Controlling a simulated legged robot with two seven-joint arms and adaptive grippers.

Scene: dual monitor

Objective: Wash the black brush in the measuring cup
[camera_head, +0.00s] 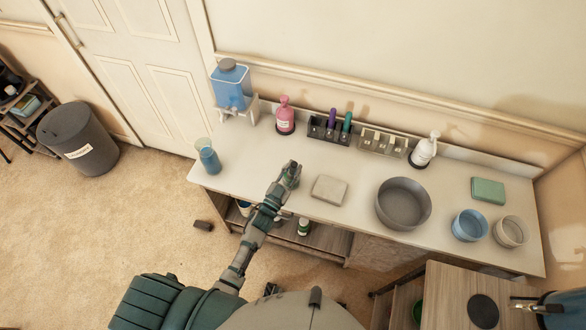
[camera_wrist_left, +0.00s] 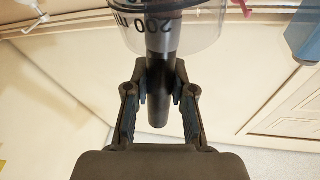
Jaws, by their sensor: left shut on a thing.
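The clear measuring cup (camera_wrist_left: 200,32) with "200 ml" printed upside down lies beyond the fingers at the top. The brush's far part overlaps the cup's outline; whether it touches the cup or is inside I cannot tell. I cannot pick out the cup in the head view. My right gripper is not in view.
The counter holds a blue dispenser (camera_head: 231,86), pink bottle (camera_head: 285,117), blue tumbler (camera_head: 208,158), grey-white block (camera_head: 329,190), grey basin (camera_head: 403,203), white bottle (camera_head: 424,150), blue cup (camera_head: 469,226), white cup (camera_head: 511,231) and green block (camera_head: 488,190). Dark (camera_head: 329,130) and pale (camera_head: 383,142) racks stand behind.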

